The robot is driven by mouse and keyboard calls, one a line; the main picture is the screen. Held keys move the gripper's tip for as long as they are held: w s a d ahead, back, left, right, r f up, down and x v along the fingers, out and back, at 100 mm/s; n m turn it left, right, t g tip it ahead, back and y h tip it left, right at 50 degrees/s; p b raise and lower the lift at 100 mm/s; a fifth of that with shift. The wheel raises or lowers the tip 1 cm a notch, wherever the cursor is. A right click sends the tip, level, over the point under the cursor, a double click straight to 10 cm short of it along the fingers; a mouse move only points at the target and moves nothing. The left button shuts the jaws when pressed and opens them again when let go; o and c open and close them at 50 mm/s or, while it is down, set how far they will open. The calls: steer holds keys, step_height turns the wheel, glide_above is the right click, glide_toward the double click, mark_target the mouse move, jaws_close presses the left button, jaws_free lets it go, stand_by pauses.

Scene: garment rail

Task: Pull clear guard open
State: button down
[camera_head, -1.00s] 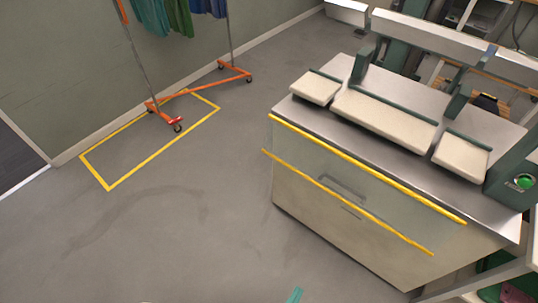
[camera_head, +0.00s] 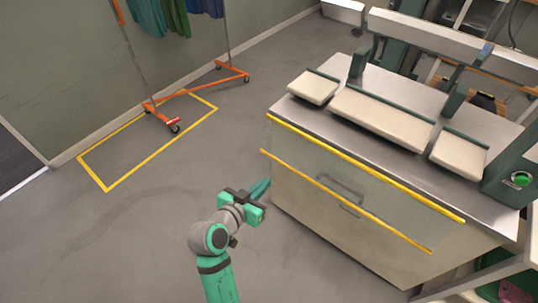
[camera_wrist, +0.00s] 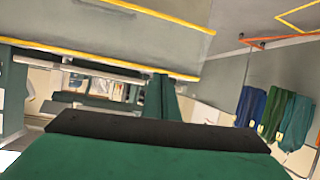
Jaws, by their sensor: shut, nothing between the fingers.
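The clear guard (camera_head: 348,186) is a see-through panel with yellow upper and lower edges, on the front of the press cabinet. A grey bar handle (camera_head: 338,190) shows at its middle, partly seen through the panel. In the wrist view the guard (camera_wrist: 110,33) is upside down near the top. My gripper (camera_head: 262,187) is shut and empty, left of the cabinet's front left corner and below the guard's left end. It looks apart from the guard. In the wrist view its green fingers (camera_wrist: 166,98) point toward the cabinet.
The press (camera_head: 375,117) has white padded boards on top. A green button (camera_head: 521,179) sits on the right post. An orange wheeled rail (camera_head: 205,88) with hanging garments (camera_head: 172,18) stands at the back left, by a yellow floor outline (camera_head: 145,160).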

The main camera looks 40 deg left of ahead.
steer(key=a+r+m+t+h, duration=0.1)
steer(key=a+r, duration=0.1)
steer(key=r, duration=0.3)
steer(key=a+r+m+h, duration=0.1)
steer(key=a+r, duration=0.2)
steer(key=r, duration=0.1)
steer(key=w+f, duration=0.6)
steer(key=w, duration=0.3)
steer(key=shift+d+f, duration=0.35)
steer(key=shift+f, duration=0.15)
